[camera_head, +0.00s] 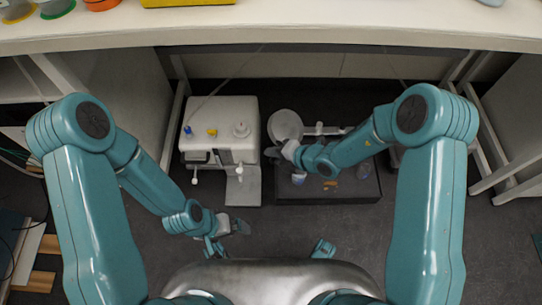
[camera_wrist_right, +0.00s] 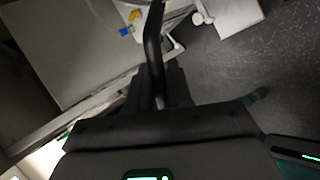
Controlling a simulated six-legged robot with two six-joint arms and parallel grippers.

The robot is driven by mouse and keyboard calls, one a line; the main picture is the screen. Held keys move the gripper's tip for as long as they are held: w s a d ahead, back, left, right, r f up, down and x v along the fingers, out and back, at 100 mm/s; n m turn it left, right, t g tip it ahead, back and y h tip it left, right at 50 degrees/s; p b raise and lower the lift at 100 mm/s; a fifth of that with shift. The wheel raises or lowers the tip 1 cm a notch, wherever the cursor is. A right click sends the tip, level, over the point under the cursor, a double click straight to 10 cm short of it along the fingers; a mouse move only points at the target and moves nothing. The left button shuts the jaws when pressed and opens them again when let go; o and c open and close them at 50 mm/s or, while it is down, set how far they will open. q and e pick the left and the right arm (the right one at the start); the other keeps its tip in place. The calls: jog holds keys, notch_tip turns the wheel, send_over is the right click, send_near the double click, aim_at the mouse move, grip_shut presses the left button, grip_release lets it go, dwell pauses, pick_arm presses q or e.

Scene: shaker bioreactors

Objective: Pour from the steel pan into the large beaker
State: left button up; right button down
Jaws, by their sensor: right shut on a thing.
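The steel pan (camera_head: 286,124) shows in the head view as a round, pale grey shape just beyond my right gripper (camera_head: 283,151). In the right wrist view my right gripper (camera_wrist_right: 160,92) is shut on the pan's dark handle (camera_wrist_right: 153,45). Part of the pan is cut off at the top there, and its contents cannot be made out. A small clear vessel (camera_head: 363,169) at the right of the dark platform may be the large beaker; I cannot be sure. My left gripper (camera_head: 238,227) is low at centre-left, away from the pan, its jaws too small to read.
A white machine (camera_head: 219,135) with blue and yellow knobs stands left of the dark platform (camera_head: 335,190). Small items, including a clear one (camera_head: 298,178), lie on the platform. A white worktop (camera_head: 300,30) crosses the far side. Dark floor is free in front.

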notch_tip(320, 180, up, 6)
jog(key=w+a+g+h+p, duration=0.1)
jog(key=a+g+h+p, duration=0.1)
jog(key=p, duration=0.6)
jog(key=shift+f+h, duration=0.2)
jog(key=shift+h, duration=0.7)
jog(key=shift+w+a+f, duration=0.1)
jog(key=shift+w+a+f+g+h+p, duration=0.3)
jog(key=shift+f+p, duration=0.3)
jog(key=shift+f, duration=0.3)
jog(key=shift+w+a+f+g+h+p, duration=0.15)
jog(key=shift+a+f+h+p, duration=0.2)
jog(key=shift+f+p, duration=0.45)
jog(key=shift+w+a+f+g+h+p, duration=0.1)
jog(key=shift+a+f+g+h+p, duration=0.25)
jog(key=shift+f, duration=0.65)
jog(key=shift+r, duration=0.1)
